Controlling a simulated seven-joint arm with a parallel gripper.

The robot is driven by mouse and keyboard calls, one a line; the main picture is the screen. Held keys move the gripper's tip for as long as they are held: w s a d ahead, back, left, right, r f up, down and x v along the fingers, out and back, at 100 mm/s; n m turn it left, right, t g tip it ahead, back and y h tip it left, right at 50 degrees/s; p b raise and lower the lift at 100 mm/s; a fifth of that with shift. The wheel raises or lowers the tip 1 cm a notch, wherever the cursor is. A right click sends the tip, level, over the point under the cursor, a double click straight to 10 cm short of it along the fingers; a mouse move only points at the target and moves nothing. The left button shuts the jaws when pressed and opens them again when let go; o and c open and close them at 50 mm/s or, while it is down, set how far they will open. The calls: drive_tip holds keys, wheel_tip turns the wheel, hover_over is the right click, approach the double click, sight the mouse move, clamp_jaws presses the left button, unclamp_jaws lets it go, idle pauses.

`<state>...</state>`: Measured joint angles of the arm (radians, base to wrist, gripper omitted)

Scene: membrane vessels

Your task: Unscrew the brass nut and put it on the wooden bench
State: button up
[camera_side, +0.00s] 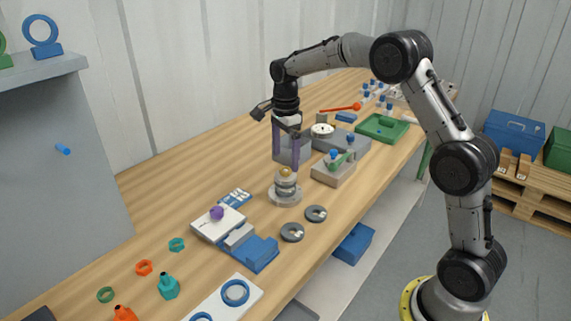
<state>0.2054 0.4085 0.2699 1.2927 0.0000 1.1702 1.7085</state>
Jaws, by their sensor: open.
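The brass nut (285,172) is a small gold-coloured piece on top of a grey stacked metal fitting (286,191) with a round base. The fitting stands upright on the wooden bench (205,172), near its middle. My gripper (286,164) points down with its two purple fingers apart. In the picture the fingertips lie just above and around the level of the nut; whether they touch it or hang behind it I cannot tell. Nothing shows held between them.
Two dark slotted discs (292,232) lie in front of the fitting. A white-and-blue device (235,235) sits at left. Bare wood lies left and behind.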

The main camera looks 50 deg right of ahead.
sight(285, 169)
drive_tip(key=m, duration=0.6)
drive_tip(key=shift+f+m, duration=0.3)
drive_tip(key=shift+f, duration=1.4)
clamp_jaws()
drive_tip(key=n, duration=0.7)
drive_tip(key=shift+r, duration=0.1)
drive_tip(key=n, duration=0.6)
drive_tip(key=shift+n, duration=0.4)
drive_tip(key=shift+r, duration=0.15)
drive_tip(key=shift+r, duration=1.55)
